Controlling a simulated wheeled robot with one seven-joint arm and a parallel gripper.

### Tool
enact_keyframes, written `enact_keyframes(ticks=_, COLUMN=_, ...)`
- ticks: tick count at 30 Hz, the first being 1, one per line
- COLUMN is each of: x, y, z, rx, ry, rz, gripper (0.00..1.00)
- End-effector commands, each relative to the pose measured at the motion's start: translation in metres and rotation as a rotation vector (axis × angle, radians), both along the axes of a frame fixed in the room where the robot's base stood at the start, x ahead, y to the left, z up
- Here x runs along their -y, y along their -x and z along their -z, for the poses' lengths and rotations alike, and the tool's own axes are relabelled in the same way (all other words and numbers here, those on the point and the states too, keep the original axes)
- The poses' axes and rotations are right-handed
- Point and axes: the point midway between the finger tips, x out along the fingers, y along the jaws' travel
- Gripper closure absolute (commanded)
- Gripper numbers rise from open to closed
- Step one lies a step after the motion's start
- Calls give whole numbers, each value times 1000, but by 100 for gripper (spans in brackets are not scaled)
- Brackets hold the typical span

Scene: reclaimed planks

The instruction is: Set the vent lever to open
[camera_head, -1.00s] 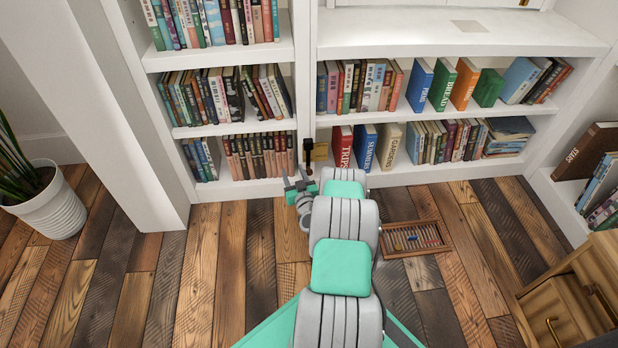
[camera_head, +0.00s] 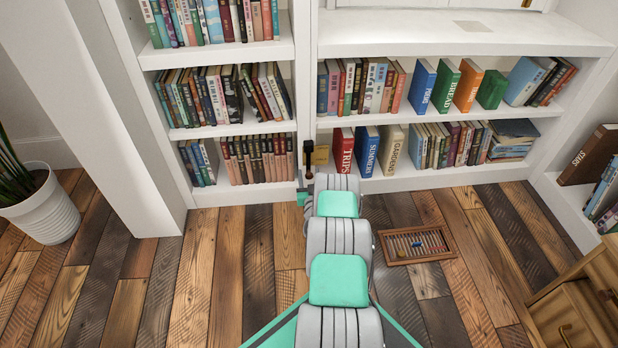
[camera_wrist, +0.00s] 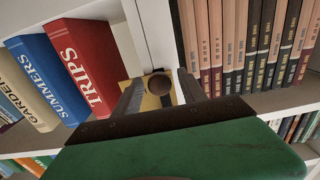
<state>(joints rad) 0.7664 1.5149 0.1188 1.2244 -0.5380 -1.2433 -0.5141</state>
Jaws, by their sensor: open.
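The vent lever (camera_head: 308,152) is a dark handle beside a brass plate (camera_head: 321,155) on the white upright between the lower shelves. In the head view it stands upright above the end of my arm. In the wrist view the brass plate (camera_wrist: 150,101) and a round brown lever end (camera_wrist: 159,84) show between my fingers. My gripper (camera_wrist: 159,90) is open, one finger on either side of the lever end. Contact cannot be made out. In the head view my arm hides most of the gripper.
Books including the red TRIPS book (camera_head: 342,150) stand right of the lever, and a row of brown books (camera_head: 258,158) stands left. A floor grille (camera_head: 416,244) lies right of my arm. A wooden cabinet (camera_head: 570,310) stands at lower right.

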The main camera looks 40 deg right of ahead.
Motion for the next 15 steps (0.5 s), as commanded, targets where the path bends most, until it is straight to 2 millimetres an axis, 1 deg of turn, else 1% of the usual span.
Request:
enact_keyframes(ticks=2, x=0, y=0, z=0, rx=0, ry=0, rz=0, gripper=52)
enact_keyframes(ticks=15, x=-1, y=0, z=0, rx=0, ry=0, rz=-1, gripper=88)
